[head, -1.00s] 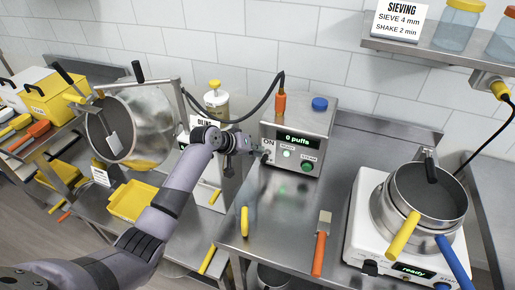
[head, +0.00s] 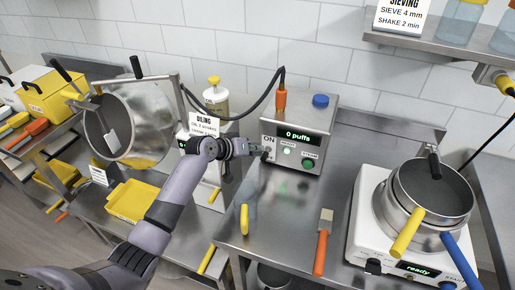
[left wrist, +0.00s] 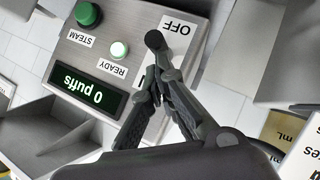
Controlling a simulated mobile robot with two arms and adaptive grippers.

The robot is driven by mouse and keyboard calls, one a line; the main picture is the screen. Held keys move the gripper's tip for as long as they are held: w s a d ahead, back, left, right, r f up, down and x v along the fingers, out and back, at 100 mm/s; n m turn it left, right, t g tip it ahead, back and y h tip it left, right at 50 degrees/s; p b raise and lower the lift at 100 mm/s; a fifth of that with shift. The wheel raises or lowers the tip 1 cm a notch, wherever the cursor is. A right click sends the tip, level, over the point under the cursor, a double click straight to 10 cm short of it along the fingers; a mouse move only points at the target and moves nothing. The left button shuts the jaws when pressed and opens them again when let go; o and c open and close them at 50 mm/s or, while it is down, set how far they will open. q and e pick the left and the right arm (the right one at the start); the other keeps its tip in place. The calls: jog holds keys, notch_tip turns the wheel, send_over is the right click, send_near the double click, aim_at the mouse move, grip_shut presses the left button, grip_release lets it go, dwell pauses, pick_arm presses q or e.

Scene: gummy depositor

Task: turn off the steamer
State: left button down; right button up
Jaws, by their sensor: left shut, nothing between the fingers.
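The steamer (head: 325,122) is a grey metal box on the steel counter. Its display (head: 293,134) reads "0 puffs", its READY light glows pale green and a green STEAM button (head: 308,165) sits beside it. My left gripper (head: 264,152) is shut and empty at the left of its front panel, by the ON label. In the left wrist view the panel appears inverted, and a black toggle knob (left wrist: 155,40) stands beside the OFF label (left wrist: 180,27). The fingertips (left wrist: 162,72) are right at the knob; I cannot tell whether they touch. The toggle's base is hidden.
A hot plate (head: 366,240) with stacked pots stands at the right, its display reading "ready". A brush (head: 322,245) and a yellow-handled tool (head: 244,220) lie on the front counter. A metal drum (head: 150,120) is at the left. A shelf overhangs the upper right.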

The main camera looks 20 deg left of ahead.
pick_arm(q)
jog(key=t+b, duration=0.1)
jog(key=b, duration=0.1)
jog(key=f+t+b, duration=0.1)
jog(key=b, duration=0.1)
jog(key=shift+s+m, duration=0.3)
jog(key=shift+s, duration=0.05)
jog(key=shift+r, duration=0.1)
jog(key=shift+r+p, duration=0.7)
jog(key=shift+p, duration=0.05)
